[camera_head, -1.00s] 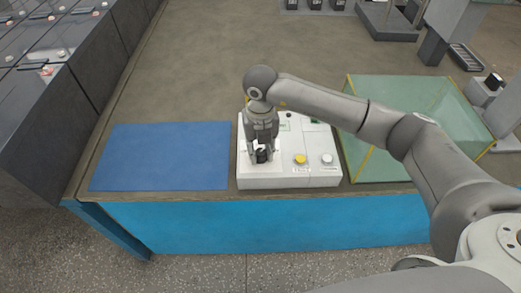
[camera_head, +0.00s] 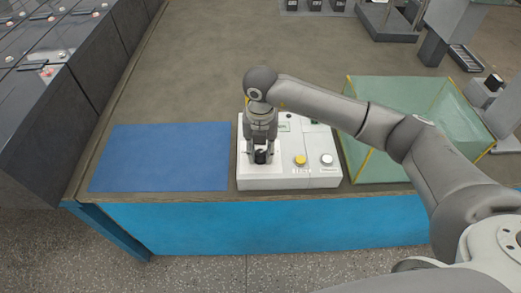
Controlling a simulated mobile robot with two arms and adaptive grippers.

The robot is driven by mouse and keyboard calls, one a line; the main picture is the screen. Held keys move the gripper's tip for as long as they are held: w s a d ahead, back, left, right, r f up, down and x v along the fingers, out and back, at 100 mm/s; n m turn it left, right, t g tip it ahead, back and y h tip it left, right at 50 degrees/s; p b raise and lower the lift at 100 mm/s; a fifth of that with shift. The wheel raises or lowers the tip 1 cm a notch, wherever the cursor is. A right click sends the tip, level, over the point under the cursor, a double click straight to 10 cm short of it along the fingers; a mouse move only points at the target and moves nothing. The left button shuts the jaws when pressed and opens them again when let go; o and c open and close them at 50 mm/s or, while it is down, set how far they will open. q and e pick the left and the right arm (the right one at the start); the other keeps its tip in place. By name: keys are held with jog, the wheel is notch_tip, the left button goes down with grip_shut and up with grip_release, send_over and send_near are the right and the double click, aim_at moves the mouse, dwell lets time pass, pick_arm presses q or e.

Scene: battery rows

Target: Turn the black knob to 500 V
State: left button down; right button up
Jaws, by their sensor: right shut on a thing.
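The black knob (camera_head: 261,157) sits on the left part of the top of a white tester box (camera_head: 290,180). My right gripper (camera_head: 261,155) points down over the box and is shut on the black knob, with a finger on each side. The knob's pointer and the markings around it are too small and covered to read. A yellow button (camera_head: 300,160) and a pale grey button (camera_head: 327,159) are on the box to the right of the knob. My left gripper is not in view.
A blue mat (camera_head: 160,157) lies left of the box. A greenish clear case with yellow edges (camera_head: 400,130) stands close on the right. Dark battery blocks (camera_head: 50,110) line the left side. The table behind the box is clear.

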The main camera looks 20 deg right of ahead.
aim_at(261, 152)
jog(key=o, duration=1.1)
jog(key=shift+c, duration=0.2)
notch_tip(261, 152, up, 12)
